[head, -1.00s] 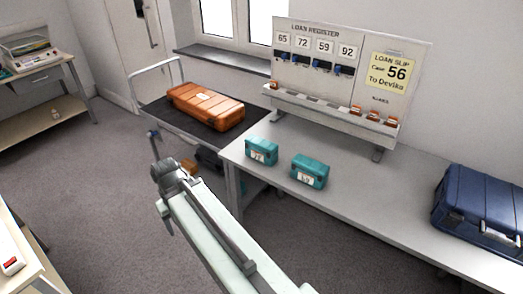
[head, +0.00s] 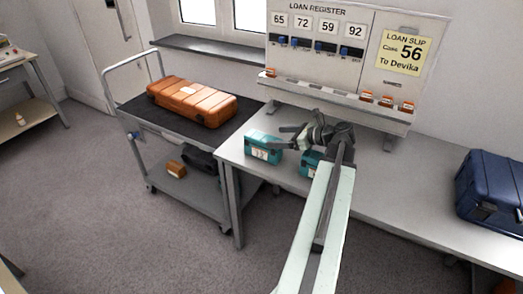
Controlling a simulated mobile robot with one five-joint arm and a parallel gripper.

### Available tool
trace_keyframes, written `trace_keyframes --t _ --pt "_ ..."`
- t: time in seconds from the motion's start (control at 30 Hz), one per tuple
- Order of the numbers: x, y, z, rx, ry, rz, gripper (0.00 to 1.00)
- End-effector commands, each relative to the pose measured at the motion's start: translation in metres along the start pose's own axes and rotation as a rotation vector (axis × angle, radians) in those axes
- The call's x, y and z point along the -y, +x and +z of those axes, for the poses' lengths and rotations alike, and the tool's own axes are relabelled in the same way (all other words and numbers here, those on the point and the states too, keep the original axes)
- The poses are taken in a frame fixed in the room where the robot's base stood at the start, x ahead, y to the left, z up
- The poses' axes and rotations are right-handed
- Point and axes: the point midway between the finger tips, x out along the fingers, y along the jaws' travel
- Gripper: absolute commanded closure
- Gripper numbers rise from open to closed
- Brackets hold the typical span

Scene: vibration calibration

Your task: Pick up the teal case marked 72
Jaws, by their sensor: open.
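Two teal cases stand near the left end of the grey table. The left teal case (head: 264,147) is in full view, with a white label on its front too small to read surely. The right teal case (head: 309,163) is partly hidden behind my arm and gripper, and its label is covered. My gripper (head: 289,137) is open, above the table, with its fingers pointing left toward the left case. It looks empty. I cannot tell whether a finger touches either case.
The loan register board (head: 345,65) stands behind the cases, with a small-parts ledge along its bottom. A trolley (head: 147,116) with an orange case (head: 193,102) stands left of the table (head: 398,188). A dark blue case (head: 490,190) lies at the right. The table's middle is clear.

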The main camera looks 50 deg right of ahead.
Motion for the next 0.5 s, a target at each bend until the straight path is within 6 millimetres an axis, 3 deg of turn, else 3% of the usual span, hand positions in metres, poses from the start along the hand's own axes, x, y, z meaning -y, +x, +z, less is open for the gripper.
trace_keyframes --t 0.5 --pt "0.004 0.031 -0.003 -0.004 -0.001 -0.008 0.17"
